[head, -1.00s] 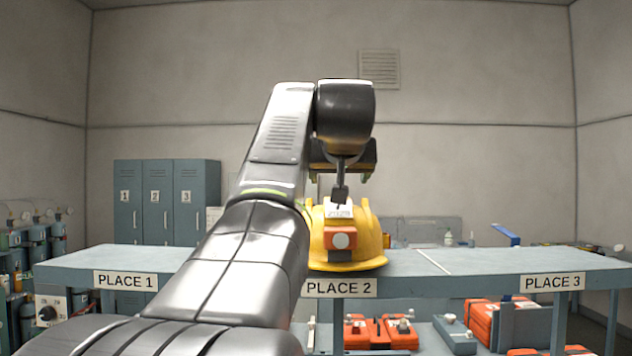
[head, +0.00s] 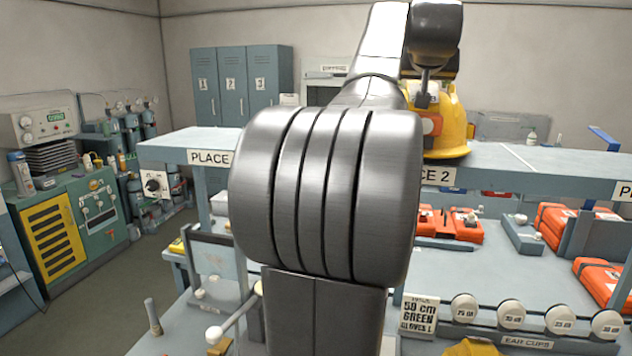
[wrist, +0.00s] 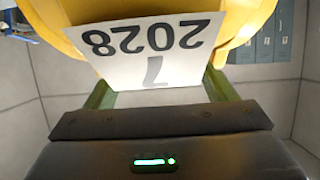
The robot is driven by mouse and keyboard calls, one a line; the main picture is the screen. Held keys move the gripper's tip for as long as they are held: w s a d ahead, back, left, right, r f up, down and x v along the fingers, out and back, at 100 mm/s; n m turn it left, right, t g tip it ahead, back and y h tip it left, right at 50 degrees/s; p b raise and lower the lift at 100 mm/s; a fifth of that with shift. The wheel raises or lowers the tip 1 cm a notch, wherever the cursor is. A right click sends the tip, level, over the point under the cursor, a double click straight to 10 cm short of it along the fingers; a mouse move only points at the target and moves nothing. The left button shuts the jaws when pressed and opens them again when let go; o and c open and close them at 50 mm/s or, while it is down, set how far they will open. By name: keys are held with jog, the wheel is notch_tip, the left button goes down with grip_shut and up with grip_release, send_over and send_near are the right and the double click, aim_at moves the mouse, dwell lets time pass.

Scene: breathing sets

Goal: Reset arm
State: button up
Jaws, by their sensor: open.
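My arm reaches forward from the front of the head view to the far bench. My gripper (head: 430,70) is at the yellow helmet (head: 452,122), which stands on the bench at PLACE 2. In the wrist view, my gripper (wrist: 160,92) is open, with a green finger on each side of a white card (wrist: 160,55) reading 2028 and 7. The yellow helmet (wrist: 258,18) fills the top behind the card. My arm hides part of the helmet and bench in the head view.
The long bench (head: 560,172) runs across the middle. Below it are orange cases (head: 465,226) and a row of ear cups (head: 512,313). A green cabinet (head: 60,235) and cylinders (head: 130,130) stand left. Grey lockers (head: 240,85) are behind.

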jog(key=shift+w+d+r, duration=0.1)
jog(key=shift+w+r, duration=0.1)
jog(key=shift+r, duration=1.45)
